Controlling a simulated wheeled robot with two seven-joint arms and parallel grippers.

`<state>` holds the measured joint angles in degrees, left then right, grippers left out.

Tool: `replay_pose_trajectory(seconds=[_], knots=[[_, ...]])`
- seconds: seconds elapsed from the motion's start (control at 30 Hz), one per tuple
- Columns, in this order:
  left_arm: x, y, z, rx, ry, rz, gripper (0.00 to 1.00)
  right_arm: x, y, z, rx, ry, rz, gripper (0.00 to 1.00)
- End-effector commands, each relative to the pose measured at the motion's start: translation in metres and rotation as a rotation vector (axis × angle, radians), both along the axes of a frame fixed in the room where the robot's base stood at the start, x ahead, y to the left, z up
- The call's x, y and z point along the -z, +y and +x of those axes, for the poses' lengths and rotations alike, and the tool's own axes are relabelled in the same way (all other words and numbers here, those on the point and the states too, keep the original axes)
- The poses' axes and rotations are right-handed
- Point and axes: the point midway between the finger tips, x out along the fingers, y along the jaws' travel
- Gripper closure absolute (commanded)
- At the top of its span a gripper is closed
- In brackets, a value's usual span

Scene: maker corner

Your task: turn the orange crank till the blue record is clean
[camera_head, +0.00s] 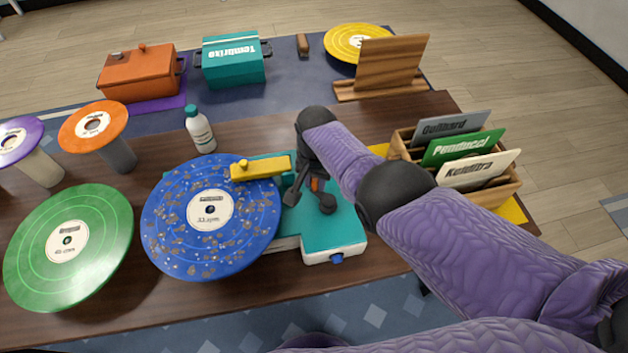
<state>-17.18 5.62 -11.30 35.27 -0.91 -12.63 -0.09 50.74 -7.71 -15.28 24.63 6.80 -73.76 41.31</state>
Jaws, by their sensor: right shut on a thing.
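The blue record (178,218) lies flat on a teal and white machine (335,232). Brown and grey specks are spread over its surface around the white label. A yellow arm (262,167) reaches over the record's upper right edge. My right gripper (310,199) is over the machine's top, right of the record, shut on the orange crank (317,184). Only a small orange piece of the crank shows between the fingers; the rest is hidden by the gripper. My left gripper is not in view.
A green record (95,230) lies left of the blue one. A white bottle (200,130) stands behind. Orange and purple discs on stands are at far left. A wooden crate (403,146) of record sleeves stands right, behind my arm. Boxes and a yellow record lie farther back.

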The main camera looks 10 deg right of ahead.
Motion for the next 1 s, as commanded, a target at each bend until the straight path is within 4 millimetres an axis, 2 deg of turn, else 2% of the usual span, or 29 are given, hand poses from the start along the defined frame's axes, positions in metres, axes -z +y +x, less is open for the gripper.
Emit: replay_pose_trajectory(seconds=[0.6,0.63,0.77,1.0], knots=[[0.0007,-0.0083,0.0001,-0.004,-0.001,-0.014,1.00,-0.0012,-0.0013,0.0018,0.035,-0.004,0.000,1.00],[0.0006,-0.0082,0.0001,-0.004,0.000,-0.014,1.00,-0.0012,-0.0013,0.0018,0.035,-0.004,0.000,0.66],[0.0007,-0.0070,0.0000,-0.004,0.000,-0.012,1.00,-0.0009,-0.0014,0.0015,0.035,-0.002,0.000,0.39],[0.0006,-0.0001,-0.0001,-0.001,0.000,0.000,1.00,-0.0005,-0.0013,0.0011,0.035,-0.001,0.000,0.37]])
